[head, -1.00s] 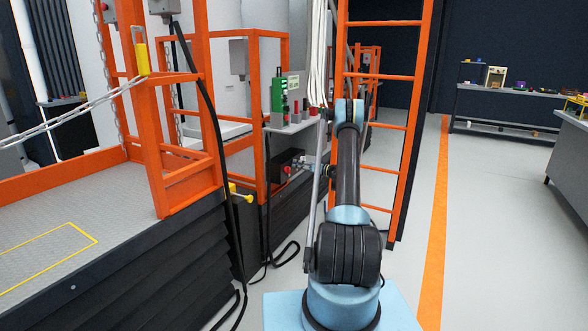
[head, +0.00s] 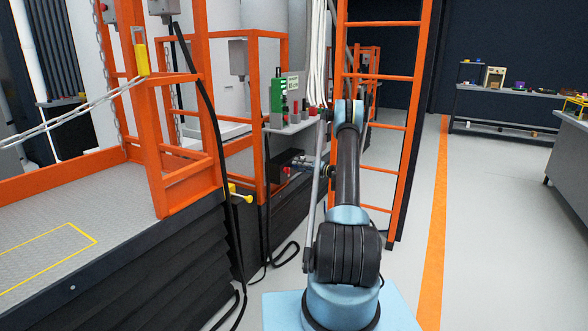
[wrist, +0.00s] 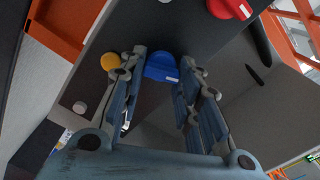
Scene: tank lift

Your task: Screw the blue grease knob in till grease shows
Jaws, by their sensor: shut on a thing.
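The blue grease knob (wrist: 161,67) shows in the wrist view between my fingertips, in front of a dark grey panel (wrist: 125,40). My gripper (wrist: 164,64) is shut on the knob, one finger at each side. The knob's lower part is shaded by the fingers, and I cannot tell how deep it sits. No grease can be made out. In the head view my gripper (head: 306,163) reaches left to the small dark box on the lift's side, where the knob is too small to make out clearly.
A small grey button (wrist: 79,107) is lower left. An orange ladder (head: 378,128) stands right behind my arm. Black cables hang at left; floor at right is clear.

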